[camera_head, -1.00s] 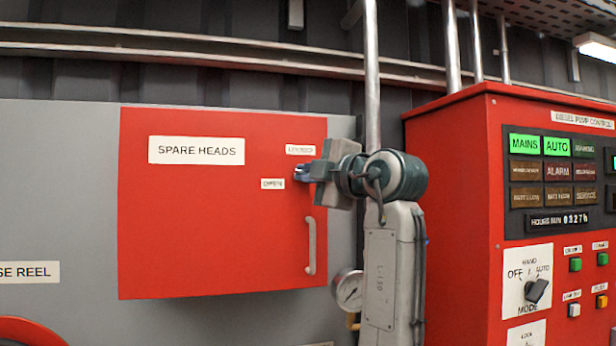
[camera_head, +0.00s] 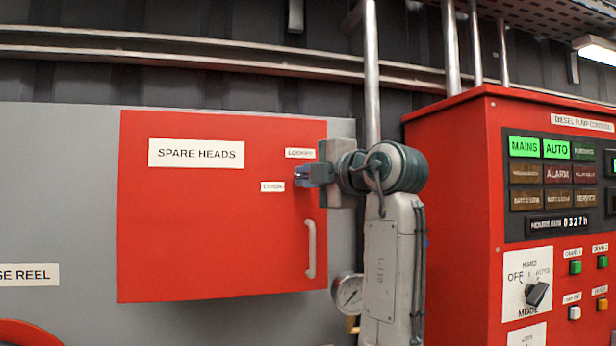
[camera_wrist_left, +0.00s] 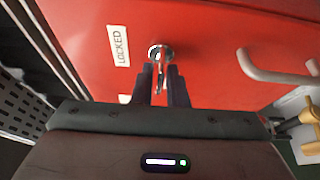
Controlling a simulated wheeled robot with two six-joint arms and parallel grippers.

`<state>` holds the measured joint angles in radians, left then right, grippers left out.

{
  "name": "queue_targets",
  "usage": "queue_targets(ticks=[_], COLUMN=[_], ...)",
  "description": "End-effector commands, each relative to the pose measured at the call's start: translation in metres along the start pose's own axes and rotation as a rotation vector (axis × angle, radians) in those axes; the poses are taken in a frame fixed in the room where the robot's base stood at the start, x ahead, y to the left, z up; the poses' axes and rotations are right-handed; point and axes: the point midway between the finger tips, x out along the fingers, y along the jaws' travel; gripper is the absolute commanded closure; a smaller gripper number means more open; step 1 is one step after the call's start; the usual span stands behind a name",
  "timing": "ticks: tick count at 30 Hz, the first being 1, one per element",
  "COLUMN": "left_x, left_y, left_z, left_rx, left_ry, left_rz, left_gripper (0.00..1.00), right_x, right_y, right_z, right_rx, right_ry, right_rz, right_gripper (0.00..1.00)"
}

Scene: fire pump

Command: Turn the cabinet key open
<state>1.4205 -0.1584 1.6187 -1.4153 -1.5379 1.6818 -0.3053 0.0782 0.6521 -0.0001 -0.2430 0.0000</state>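The red cabinet door (camera_head: 215,225) is closed, with a LOCKED label (camera_head: 300,153) above an OPEN label (camera_head: 272,187) near its right edge. My left gripper (camera_head: 304,175) is at the lock and hides the key in the head view. In the left wrist view, the silver key (camera_wrist_left: 160,76) sits in the round lock (camera_wrist_left: 160,53). My left gripper's dark fingers (camera_wrist_left: 162,82) stand on either side of the key, with narrow gaps beside it, so it looks open around the key. My right gripper is not in view.
The door's handle (camera_head: 311,249) is just below the lock. A pressure gauge (camera_head: 347,294) and a vertical pipe (camera_head: 371,70) are to the right. A red pump control panel (camera_head: 455,200) stands farther right. The SPARE HEADS label (camera_head: 196,153) is on the door.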

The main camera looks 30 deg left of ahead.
Motion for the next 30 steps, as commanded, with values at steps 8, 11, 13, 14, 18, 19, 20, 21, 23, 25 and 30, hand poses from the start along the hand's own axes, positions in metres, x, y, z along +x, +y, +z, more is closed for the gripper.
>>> queue_targets(ticks=[8, 11, 13, 14, 18, 19, 20, 21, 23, 25, 30], left_x=[0.0, -0.002, -0.006, -0.01, -0.034, -0.04, -0.047, -0.055, -0.068, -0.08, -0.101], left_y=[0.0, -0.001, -0.001, -0.002, -0.004, -0.004, -0.004, -0.004, -0.004, -0.003, -0.002], left_z=[0.0, 0.0, 0.001, 0.001, 0.001, 0.001, 0.001, 0.001, 0.001, 0.001, 0.0], left_rx=[0.001, 0.001, 0.001, 0.0, 0.001, 0.0, 0.0, 0.0, 0.001, 0.001, 0.001], left_ry=[0.0, 0.0, -0.003, -0.003, -0.005, -0.006, -0.005, -0.006, -0.006, -0.005, -0.001], left_rz=[0.0, 0.0, 0.0, 0.0, 0.0, 0.0, 0.0, 0.0, 0.0, 0.0, 0.0], left_gripper=[0.73, 0.73, 0.73, 0.73, 0.73, 0.73, 0.73, 0.73, 0.73, 0.73, 0.73], right_x=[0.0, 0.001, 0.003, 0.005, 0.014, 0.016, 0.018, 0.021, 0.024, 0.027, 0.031], right_y=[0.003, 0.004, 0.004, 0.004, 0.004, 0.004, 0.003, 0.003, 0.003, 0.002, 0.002], right_z=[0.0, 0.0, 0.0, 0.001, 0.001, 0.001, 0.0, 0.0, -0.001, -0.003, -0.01], right_rx=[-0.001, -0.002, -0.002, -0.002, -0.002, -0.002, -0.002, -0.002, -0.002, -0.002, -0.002], right_ry=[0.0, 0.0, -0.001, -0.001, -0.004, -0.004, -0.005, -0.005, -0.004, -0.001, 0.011], right_rz=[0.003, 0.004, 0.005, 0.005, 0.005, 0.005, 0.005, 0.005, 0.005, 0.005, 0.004], right_gripper=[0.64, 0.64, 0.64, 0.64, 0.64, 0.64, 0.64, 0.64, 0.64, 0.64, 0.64])
